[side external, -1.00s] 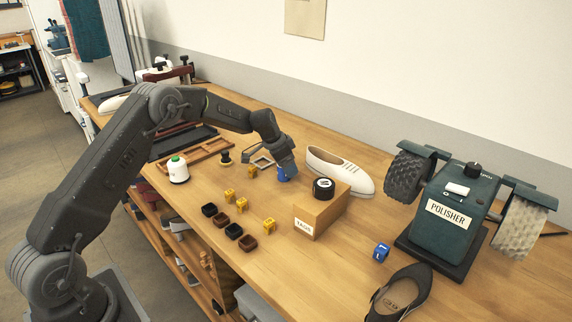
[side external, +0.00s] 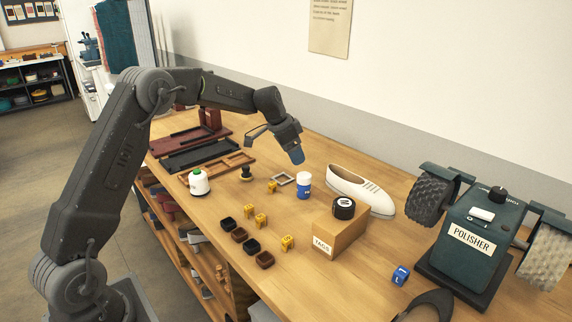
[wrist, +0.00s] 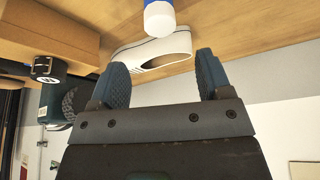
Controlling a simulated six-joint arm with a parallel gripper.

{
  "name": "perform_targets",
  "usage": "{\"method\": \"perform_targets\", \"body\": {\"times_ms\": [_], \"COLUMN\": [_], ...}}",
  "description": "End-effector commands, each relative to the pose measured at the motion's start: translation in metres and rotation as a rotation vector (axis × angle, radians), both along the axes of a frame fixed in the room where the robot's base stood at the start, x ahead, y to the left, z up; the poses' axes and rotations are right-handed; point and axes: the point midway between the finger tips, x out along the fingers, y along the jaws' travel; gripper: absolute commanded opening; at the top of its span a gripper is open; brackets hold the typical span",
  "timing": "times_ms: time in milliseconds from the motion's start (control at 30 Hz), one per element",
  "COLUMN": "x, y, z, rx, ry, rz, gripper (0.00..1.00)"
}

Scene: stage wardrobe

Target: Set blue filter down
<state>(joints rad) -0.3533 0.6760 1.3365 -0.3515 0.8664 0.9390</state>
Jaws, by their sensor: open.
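The blue filter (side external: 304,190), a small blue cylinder with a white top, stands upright on the wooden bench to the left of the tags box. It also shows at the top edge of the wrist view (wrist: 159,20), partly cut off. My gripper (side external: 297,158) is just above and slightly left of it in the side view, apart from it. In the wrist view my two dark blue fingers (wrist: 160,72) are spread with nothing between them.
The polisher (side external: 470,240) is far right.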

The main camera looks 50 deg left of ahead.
Motion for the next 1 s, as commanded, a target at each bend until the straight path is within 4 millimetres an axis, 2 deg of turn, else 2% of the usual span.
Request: {"method": "perform_targets", "body": {"times_ms": [167,267,367,500,600,700,867,1000], "x": [-0.004,-0.016,-0.042,-0.098,-0.142,-0.189,-0.264,-0.32], "y": [-0.003,-0.017,-0.041,-0.079,-0.103,-0.123,-0.147,-0.158], "z": [0.007,0.027,0.057,0.097,0.117,0.129,0.131,0.119], "rx": [0.001,0.005,0.01,0.013,0.015,0.015,0.009,-0.001], "ry": [0.0,-0.004,-0.007,-0.01,-0.018,-0.028,-0.052,-0.074], "rz": [0.003,0.016,0.045,0.105,0.148,0.194,0.266,0.326], "gripper": [0.72,0.72,0.72,0.72,0.72,0.72,0.72,0.72]}}
